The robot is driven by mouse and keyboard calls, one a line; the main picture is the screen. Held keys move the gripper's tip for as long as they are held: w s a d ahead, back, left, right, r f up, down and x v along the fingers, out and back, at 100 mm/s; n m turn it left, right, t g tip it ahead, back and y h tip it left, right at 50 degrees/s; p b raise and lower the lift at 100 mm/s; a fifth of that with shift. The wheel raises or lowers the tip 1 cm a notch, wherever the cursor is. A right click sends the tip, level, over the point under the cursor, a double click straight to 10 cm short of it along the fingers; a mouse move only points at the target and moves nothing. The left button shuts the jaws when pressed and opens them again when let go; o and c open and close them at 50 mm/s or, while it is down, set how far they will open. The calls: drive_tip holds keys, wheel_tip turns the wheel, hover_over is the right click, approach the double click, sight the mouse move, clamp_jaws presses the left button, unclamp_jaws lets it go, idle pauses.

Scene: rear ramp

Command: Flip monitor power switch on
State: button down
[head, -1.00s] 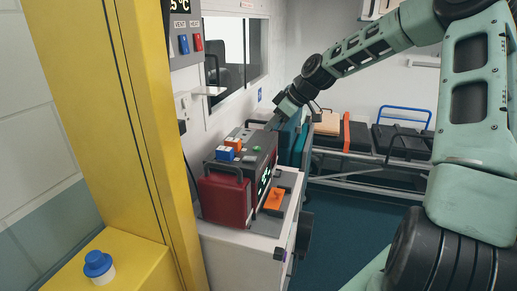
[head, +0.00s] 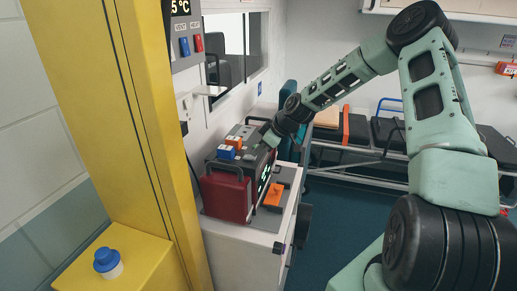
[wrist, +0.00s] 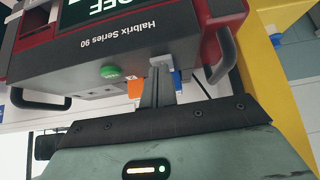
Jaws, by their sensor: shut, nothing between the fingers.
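The monitor (head: 228,192) is a red and grey box with handles and a lit screen, standing on a white cabinet. In the wrist view its grey top (wrist: 130,45) carries the name "Halbrix Series 90", with large pale letters on the partly cut-off screen (wrist: 85,12). A green button (wrist: 109,72) is on its top edge, left of my fingers. My gripper (wrist: 160,72) is shut and empty, its fingertips close to the monitor's top edge. I cannot tell if they touch it. In the head view my gripper (head: 258,150) is over the monitor's top, hiding part of it. I cannot make out the power switch.
Blue and orange blocks (head: 229,147) are on or behind the monitor's top. An orange object (head: 273,196) lies on the cabinet (head: 240,240) beside it. A yellow post (head: 140,120) stands at the left. A stretcher (head: 370,150) is at the back.

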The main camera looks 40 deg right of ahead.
drive_tip(key=shift+f, duration=0.1)
drive_tip(key=shift+d+f+b, duration=0.1)
drive_tip(key=shift+f+b, duration=0.2)
drive_tip(key=shift+b, duration=0.25)
drive_tip(key=shift+s+r, duration=0.1)
drive_tip(key=shift+r, duration=0.15)
drive_tip(key=shift+r+p, duration=0.55)
drive_tip(key=shift+r, duration=0.1)
